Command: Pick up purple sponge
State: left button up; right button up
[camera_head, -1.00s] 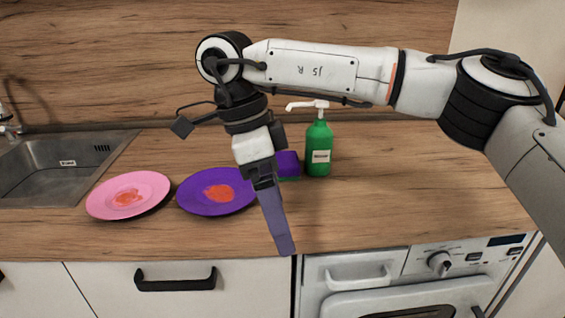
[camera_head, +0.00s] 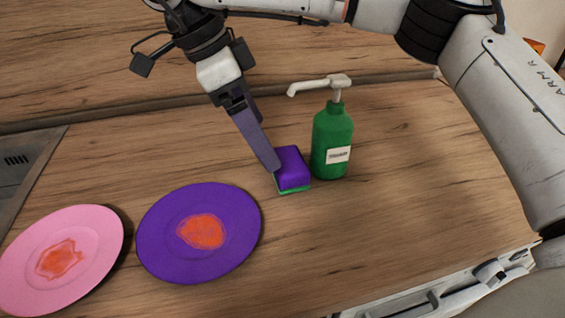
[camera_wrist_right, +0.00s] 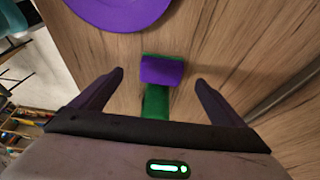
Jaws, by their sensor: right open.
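The purple sponge (camera_head: 292,166) with a green underside lies on the wooden counter, between the purple plate and the green bottle. My right gripper (camera_head: 274,166) points down, its visible finger overlapping the sponge's left edge in the head view; contact cannot be told. In the right wrist view the right gripper (camera_wrist_right: 160,77) is open and empty, its fingers apart on either side of the sponge (camera_wrist_right: 162,70). The sponge appears between and slightly beyond the fingertips. My left gripper is not in view.
The green pump bottle (camera_head: 331,145) stands close to the sponge's right. A purple plate (camera_head: 160,245) and a pink plate (camera_head: 25,240), both with orange stains, lie to the left. The sink (camera_head: 25,165) is at far left. The counter at front right is clear.

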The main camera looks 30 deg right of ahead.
aim_at(282, 160)
jog(key=x, duration=0.3)
jog(key=shift+r, duration=0.1)
jog(key=x, duration=0.4)
jog(key=shift+w+d, duration=0.15)
jog(key=shift+d, duration=0.15)
jog(key=c, duration=1.1)
jog(key=shift+r, duration=0.55)
notch_tip(282, 160, up, 2)
jog(key=shift+r, duration=0.25)
jog(key=s+a, duration=0.1)
jog(key=s, duration=0.4)
jog(key=s+a+b, duration=0.1)
jog(key=s+a, duration=0.1)
jog(key=s, duration=0.4)
jog(key=s+a+b, duration=0.1)
jog(key=s, duration=0.5)
jog(key=shift+s+a+f, duration=0.1)
jog(key=shift+s+a, duration=0.15)
jog(key=shift+a, duration=0.05)
